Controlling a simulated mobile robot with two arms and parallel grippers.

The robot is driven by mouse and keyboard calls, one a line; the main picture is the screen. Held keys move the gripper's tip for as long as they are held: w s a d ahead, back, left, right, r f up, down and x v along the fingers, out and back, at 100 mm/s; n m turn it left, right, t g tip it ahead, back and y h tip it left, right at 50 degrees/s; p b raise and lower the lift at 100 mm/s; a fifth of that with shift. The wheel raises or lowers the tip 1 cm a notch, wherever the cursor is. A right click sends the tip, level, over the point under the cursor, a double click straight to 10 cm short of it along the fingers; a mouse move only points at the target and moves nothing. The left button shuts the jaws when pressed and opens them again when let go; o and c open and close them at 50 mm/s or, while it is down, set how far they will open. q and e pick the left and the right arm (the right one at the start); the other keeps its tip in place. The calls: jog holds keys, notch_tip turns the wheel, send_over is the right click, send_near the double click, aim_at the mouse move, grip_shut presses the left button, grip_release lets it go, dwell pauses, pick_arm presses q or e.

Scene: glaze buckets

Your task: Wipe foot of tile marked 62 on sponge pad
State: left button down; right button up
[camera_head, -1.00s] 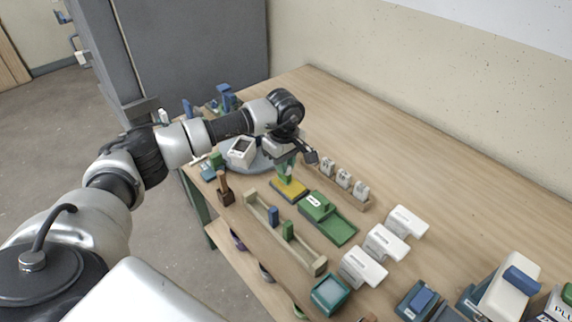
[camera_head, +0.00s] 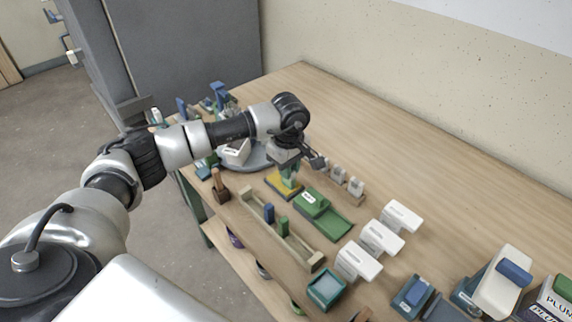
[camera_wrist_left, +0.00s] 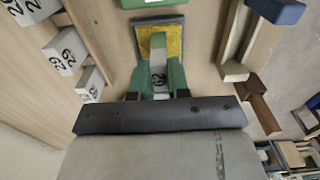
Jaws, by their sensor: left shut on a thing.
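My left gripper (camera_head: 288,168) is shut on the tile marked 62 (camera_wrist_left: 158,80), which is green with a white numbered face. The tile's green lower part (camera_head: 291,180) also shows below the jaws in the head view. It is upright over the yellow sponge pad (camera_head: 274,182), which has a dark base. The pad also shows in the left wrist view (camera_wrist_left: 174,40), just beyond the tile. In the head view the tile's lower end overlaps the pad; I cannot tell whether it touches. My right gripper is out of view.
A green tray (camera_head: 330,222) stands right of the pad. A wooden rack (camera_head: 314,262) with blue and green pieces is in front. Small numbered white blocks (camera_head: 355,187) stand behind the tray. White holders (camera_head: 380,238) stand further right.

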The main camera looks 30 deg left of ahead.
pick_arm(q)
jog(key=shift+r+p, duration=1.6)
jog(key=shift+r, duration=1.45)
jog(key=shift+f, duration=0.1)
